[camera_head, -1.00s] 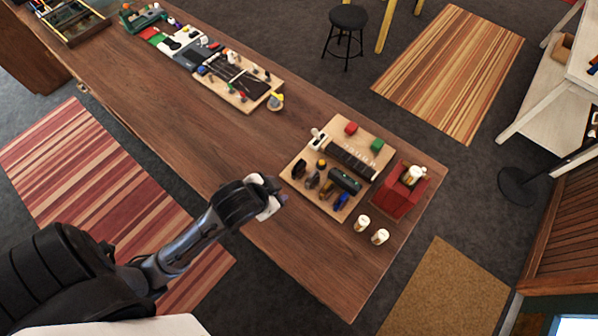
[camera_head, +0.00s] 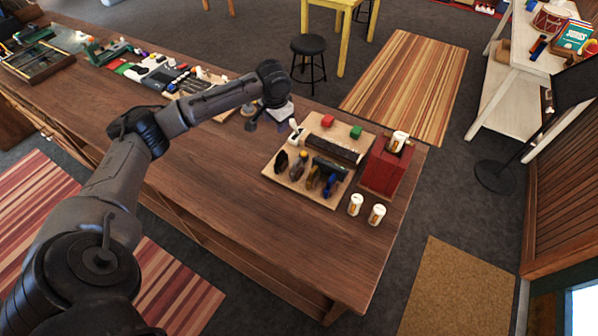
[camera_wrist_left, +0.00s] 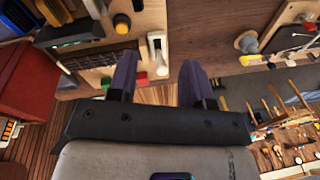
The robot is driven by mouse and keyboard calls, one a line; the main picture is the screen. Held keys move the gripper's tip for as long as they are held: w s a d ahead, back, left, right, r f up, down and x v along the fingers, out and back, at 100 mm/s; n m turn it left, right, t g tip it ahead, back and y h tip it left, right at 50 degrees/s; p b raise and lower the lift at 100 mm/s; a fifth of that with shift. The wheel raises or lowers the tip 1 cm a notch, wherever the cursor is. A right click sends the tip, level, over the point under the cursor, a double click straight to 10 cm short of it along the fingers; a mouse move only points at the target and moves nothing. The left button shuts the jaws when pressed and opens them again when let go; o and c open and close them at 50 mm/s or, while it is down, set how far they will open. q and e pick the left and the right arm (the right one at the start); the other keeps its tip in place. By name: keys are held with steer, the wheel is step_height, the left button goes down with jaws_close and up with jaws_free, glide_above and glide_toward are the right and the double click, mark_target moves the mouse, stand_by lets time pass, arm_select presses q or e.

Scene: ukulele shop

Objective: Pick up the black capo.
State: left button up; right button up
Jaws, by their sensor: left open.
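A wooden board (camera_head: 270,172) on the counter's near right part holds several small clamp-like items. A black capo (camera_head: 281,161) stands at the board's left edge, with brown, bronze and blue items in a row beside it. In the left wrist view the board's items show at the upper left, and a dark shape at the top edge (camera_wrist_left: 137,5) may be the capo, cut off by the frame. My left gripper (camera_head: 268,117) is above the counter, beyond and left of the board's white item. Its two purple-grey fingers (camera_wrist_left: 157,78) are apart with nothing between them. My right gripper is not in view.
A red box (camera_head: 384,172) with a white jar on top stands right of the board. Two white jars (camera_head: 355,204) stand in front of it. A second board with tools (camera_head: 190,82) lies farther left. The counter's near left area (camera_head: 225,195) is clear.

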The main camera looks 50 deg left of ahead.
mark_target(281, 153)
arm_select(q)
steer(key=f+n, duration=0.1)
steer(key=f, duration=0.2)
steer(key=d+f+n+h, duration=0.1)
steer(key=f, duration=0.2)
steer(key=d+f+n, duration=0.1)
steer(key=f, duration=0.2)
steer(key=shift+s+g+h, duration=0.3)
steer(key=shift+g+h, duration=0.1)
steer(key=shift+a+f, duration=0.1)
steer(key=shift+f, duration=2.55)
steer(key=shift+w, duration=0.1)
steer(key=shift+c, duration=0.2)
jaws_close()
